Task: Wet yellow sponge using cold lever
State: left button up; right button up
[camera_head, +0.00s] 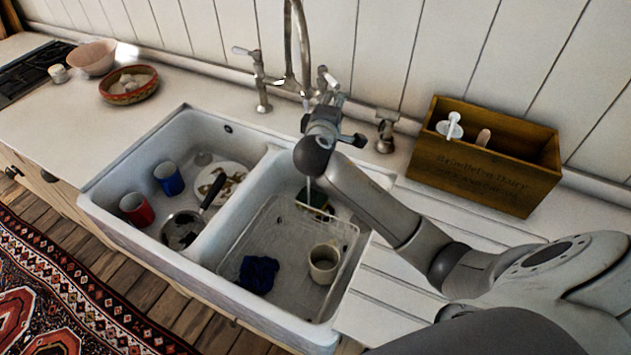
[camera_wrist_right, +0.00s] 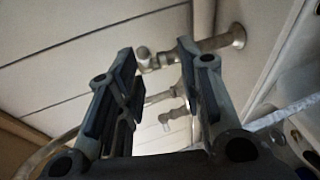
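The sponge (camera_head: 313,197), dark on top with a yellowish edge, lies in the right basin near its back wall. A thin pale streak (camera_head: 308,188), which looks like running water, comes down onto it from behind my right wrist. The tall metal tap (camera_head: 304,45) stands behind the sink. Its left lever (camera_head: 245,52) is clear; its right lever (camera_head: 330,80) is close to my right gripper (camera_head: 333,108). In the wrist view my right gripper (camera_wrist_right: 160,95) is open and empty, with metal tap parts (camera_wrist_right: 182,55) beyond the fingers. Contact cannot be told. My left gripper is out of view.
The right basin (camera_head: 285,235) holds a wire rack, a cream mug (camera_head: 324,263) and a dark blue cloth (camera_head: 258,274). The left basin holds red and blue mugs, a pan (camera_head: 181,229) and a dirty plate. A wooden box (camera_head: 487,160) stands on the right counter.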

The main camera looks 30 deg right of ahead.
aim_at(328, 78)
jog(key=shift+c, duration=0.3)
jog(key=shift+a+f, duration=0.1)
jog(key=shift+f, duration=0.05)
jog(key=shift+c, duration=1.2)
jog(key=shift+a+f+n+t+y+b, duration=0.2)
jog(key=shift+a+f+n+t+b, duration=0.15)
jog(key=shift+a+n+t, duration=0.2)
jog(key=shift+a+f+n+t+y+b, duration=0.2)
jog(key=shift+a+f+n+t+b, duration=0.05)
jog(key=shift+a+n+t+b, duration=0.25)
grip_shut()
jog(key=s+a+n+t+y+b, duration=0.1)
jog(key=a+n+t+y, duration=0.1)
jog(key=a+n+t, duration=0.15)
jog(key=w+d+r+b, duration=0.1)
jog(key=w+d, duration=0.5)
jog(key=w, duration=0.2)
jog(key=shift+w+d+n+y, duration=0.3)
jog(key=shift+w, duration=0.05)
